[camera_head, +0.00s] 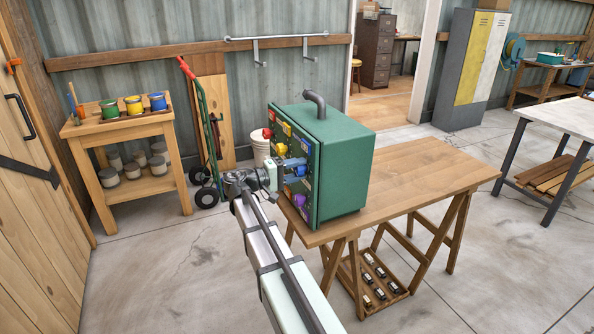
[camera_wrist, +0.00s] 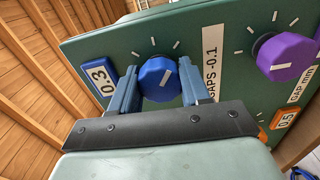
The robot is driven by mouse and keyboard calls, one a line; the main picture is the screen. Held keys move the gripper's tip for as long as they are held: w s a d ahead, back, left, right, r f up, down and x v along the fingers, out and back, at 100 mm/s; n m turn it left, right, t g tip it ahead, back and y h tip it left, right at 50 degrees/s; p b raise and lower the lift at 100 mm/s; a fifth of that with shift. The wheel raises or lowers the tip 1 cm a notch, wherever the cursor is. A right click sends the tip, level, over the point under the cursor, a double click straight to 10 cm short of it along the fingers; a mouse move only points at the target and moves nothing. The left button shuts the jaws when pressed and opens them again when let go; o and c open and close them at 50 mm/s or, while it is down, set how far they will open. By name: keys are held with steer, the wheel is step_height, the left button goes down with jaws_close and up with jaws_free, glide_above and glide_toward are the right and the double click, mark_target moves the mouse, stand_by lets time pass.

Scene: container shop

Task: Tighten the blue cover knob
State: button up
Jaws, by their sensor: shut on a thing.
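The green cabinet (camera_head: 346,165) stands on the wooden workbench (camera_head: 420,172), its panel of coloured knobs facing left. In the wrist view the blue knob (camera_wrist: 158,84) sits on the green panel (camera_wrist: 195,38) with white tick marks around it. Its white pointer line slants up to the right. My gripper (camera_wrist: 158,70) is shut on the blue knob, one finger on each side. In the head view my gripper (camera_head: 294,168) is at the panel and largely hides the held knob.
A purple knob (camera_wrist: 288,57) and an orange "0.5" plate (camera_wrist: 283,118) are to the right in the wrist view. A red-handled hand truck (camera_head: 203,130) and a white bucket (camera_head: 260,147) stand behind the panel side. Open floor lies in front of the bench.

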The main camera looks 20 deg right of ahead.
steer(key=shift+m, duration=0.6)
steer(key=o, duration=1)
steer(key=shift+o, duration=0.2)
steer(key=shift+a, duration=0.1)
steer(key=a, duration=1.3)
steer(key=shift+a, duration=0.35)
